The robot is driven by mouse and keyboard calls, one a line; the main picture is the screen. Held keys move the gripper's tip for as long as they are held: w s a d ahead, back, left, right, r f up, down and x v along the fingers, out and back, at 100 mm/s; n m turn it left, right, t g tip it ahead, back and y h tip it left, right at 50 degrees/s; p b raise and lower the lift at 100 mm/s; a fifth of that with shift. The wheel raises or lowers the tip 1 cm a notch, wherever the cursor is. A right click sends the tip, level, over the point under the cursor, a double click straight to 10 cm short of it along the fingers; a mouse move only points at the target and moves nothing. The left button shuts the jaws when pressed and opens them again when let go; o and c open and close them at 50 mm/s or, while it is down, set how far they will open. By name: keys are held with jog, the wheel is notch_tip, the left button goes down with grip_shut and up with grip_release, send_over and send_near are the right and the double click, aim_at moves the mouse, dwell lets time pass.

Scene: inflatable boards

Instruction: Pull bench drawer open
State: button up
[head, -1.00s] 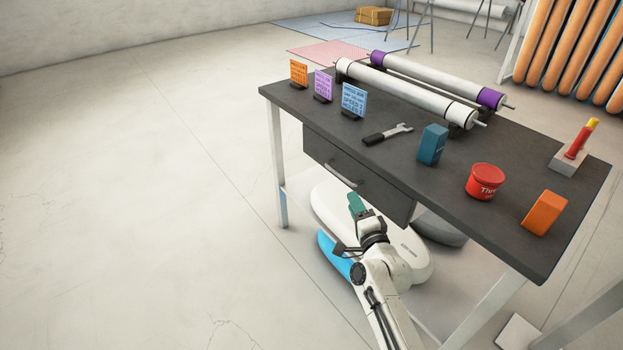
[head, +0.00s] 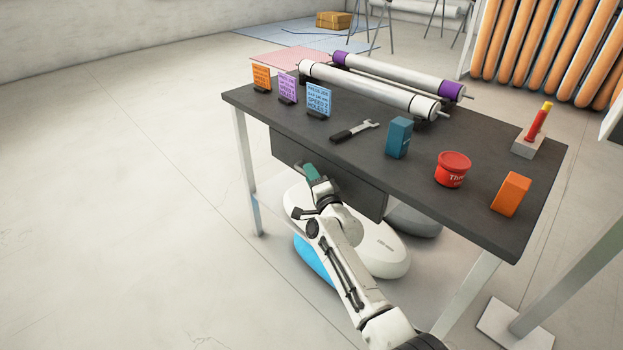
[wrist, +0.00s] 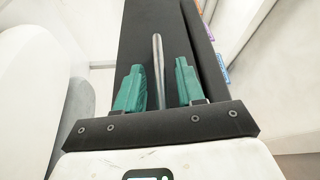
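The dark bench drawer (head: 352,188) sits under the bench top and looks closed. Its metal bar handle (wrist: 158,68) shows in the wrist view, running between the two green fingers of my gripper (wrist: 161,85). The fingers are apart, with a gap on each side of the bar, so my gripper is open around the handle without visible contact. In the head view my gripper (head: 313,174) is at the drawer front and hides the handle.
The bench top (head: 290,122) carries a wrench (head: 354,131), a blue box (head: 399,138), a red tub (head: 452,170), an orange block (head: 511,194), rollers (head: 370,89) and small cards. A white rounded object (head: 372,248) lies below. Floor to the left is clear.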

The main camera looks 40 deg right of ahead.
jog(key=shift+c, duration=0.4)
grip_shut()
